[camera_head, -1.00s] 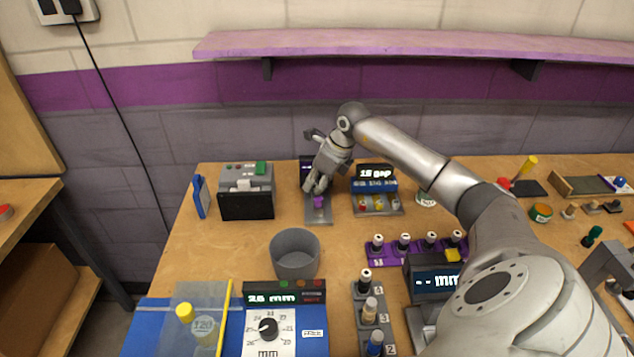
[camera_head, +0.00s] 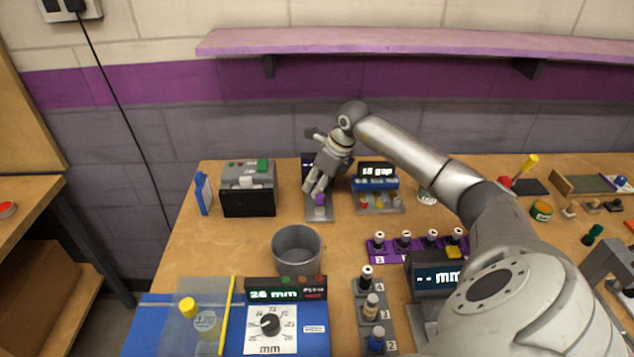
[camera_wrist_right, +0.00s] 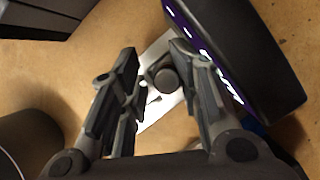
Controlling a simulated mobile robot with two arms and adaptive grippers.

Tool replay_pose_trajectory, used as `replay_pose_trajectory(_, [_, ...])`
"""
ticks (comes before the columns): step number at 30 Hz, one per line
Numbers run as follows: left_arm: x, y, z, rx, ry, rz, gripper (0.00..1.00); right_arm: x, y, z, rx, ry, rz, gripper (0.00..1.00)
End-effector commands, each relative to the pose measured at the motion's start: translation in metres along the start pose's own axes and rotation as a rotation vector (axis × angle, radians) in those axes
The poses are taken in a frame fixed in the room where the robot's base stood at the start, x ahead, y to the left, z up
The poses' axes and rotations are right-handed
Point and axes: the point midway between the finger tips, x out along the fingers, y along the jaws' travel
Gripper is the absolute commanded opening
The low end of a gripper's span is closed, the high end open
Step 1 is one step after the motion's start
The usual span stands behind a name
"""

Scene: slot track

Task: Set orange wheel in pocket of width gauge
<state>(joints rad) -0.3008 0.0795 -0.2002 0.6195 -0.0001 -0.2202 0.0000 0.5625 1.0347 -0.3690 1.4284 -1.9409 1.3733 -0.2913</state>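My right gripper (camera_head: 313,189) is low over a narrow grey plate (camera_head: 320,214) at the back of the bench. In the right wrist view my fingers (camera_wrist_right: 160,95) are apart, with nothing held between them. A dark round knob (camera_wrist_right: 165,79) on the plate shows beyond them. A small purple piece (camera_head: 320,199) is by the fingertips in the head view. No wheel is clearly orange; small coloured pieces (camera_head: 379,201) sit in the neighbouring stand. A dark box with a "-- mm" display (camera_head: 437,280) may be the width gauge. My left gripper is out of view.
A grey bin (camera_head: 297,251) stands in front of the plate. A dark grey box (camera_head: 248,190) is left of it. A purple peg rack (camera_head: 390,254) and a "26 mm" dial unit (camera_head: 285,325) stand nearer.

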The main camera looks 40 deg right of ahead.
Motion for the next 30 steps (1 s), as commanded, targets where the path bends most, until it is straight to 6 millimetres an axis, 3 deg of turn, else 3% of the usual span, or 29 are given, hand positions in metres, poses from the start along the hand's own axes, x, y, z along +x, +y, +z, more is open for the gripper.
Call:
replay_pose_trajectory(1, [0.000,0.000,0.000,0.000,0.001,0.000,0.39,-0.006,-0.009,0.003,0.008,-0.013,-0.023,0.46])
replay_pose_trajectory(8, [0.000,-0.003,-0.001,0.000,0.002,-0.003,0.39,-0.019,-0.010,0.004,0.008,-0.016,-0.027,0.46])
replay_pose_trajectory(21, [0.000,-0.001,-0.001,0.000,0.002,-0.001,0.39,-0.104,0.000,0.002,0.000,-0.010,-0.016,0.46])
replay_pose_trajectory(30, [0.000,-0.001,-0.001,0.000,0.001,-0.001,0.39,-0.124,0.004,0.001,-0.002,-0.004,-0.006,0.46])
